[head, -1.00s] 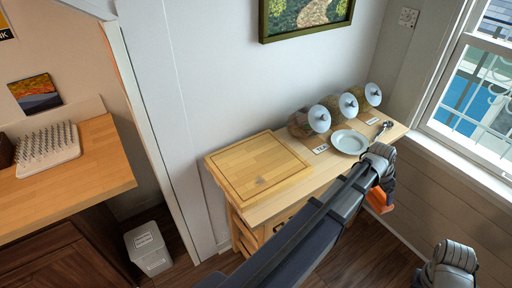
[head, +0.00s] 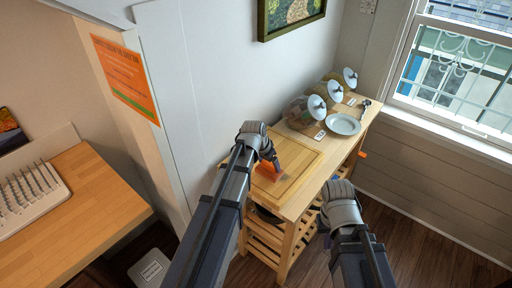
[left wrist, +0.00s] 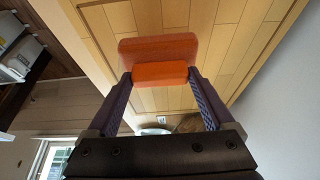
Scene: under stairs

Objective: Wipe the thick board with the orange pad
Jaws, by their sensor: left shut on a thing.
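The thick board (head: 297,160) is pale wood with a groove near its rim, lying flat on the left part of a wooden cart. My left gripper (head: 268,161) is over the board's left part, shut on the orange pad (head: 268,172). The left wrist view shows the orange pad (left wrist: 158,48) gripped by its block between both fingers, its broad face towards the board (left wrist: 235,40). I cannot tell whether pad and board touch. My right arm's end (head: 341,196) is in front of the cart; its fingers are hidden.
A wall stands close behind. A wooden counter (head: 90,205) is at left. An unclear orange bit (head: 362,154) shows beyond the cart's front edge.

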